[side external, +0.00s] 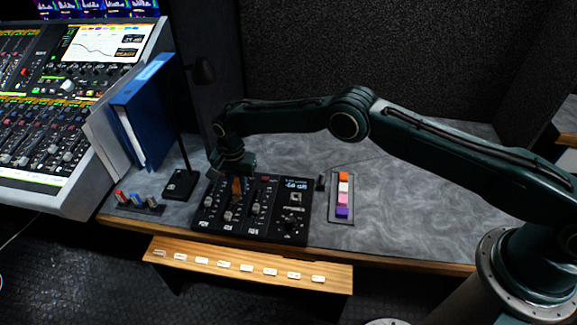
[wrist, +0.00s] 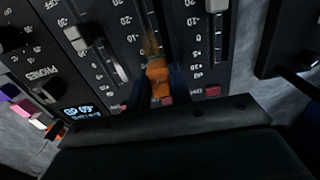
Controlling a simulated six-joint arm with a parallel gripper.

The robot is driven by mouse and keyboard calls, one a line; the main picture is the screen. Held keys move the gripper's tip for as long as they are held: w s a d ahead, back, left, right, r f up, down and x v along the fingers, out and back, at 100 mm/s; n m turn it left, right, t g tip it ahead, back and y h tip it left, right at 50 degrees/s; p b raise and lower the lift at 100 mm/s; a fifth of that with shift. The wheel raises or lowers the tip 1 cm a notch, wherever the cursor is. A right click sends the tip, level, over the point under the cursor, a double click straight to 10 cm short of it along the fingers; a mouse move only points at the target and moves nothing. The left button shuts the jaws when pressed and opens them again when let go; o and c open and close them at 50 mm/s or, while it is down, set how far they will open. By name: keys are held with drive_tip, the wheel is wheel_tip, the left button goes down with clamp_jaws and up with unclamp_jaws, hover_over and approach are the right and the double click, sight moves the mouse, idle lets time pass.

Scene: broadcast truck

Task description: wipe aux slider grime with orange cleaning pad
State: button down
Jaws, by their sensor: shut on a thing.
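The orange cleaning pad (wrist: 159,78) is between the two dark fingers of my gripper (wrist: 158,88), which is shut on it. It is over the middle slider track of a small black mixer panel (wrist: 185,45). Brownish grime (wrist: 151,45) shows on that track just beyond the pad; whether the pad touches the panel is unclear. In the side view, my gripper (side external: 235,168) points down at the back of the black panel (side external: 272,220), and an orange-brown patch (side external: 237,188) shows below it, pad or grime, I cannot tell which.
Right of the panel, a tray (side external: 341,220) holds orange, white, pink and purple pieces. A lamp base (side external: 180,185), blue binder (side external: 145,110) and small rack of coloured pieces (side external: 138,203) stand left. A wooden ledge (side external: 250,257) runs in front. The desk's right is clear.

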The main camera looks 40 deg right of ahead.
sight(233, 206)
drive_tip(key=shift+s+a, duration=2.05)
drive_tip(key=shift+s, duration=0.05)
wheel_tip(233, 206, up, 8)
drive_tip(key=shift+f, duration=0.15)
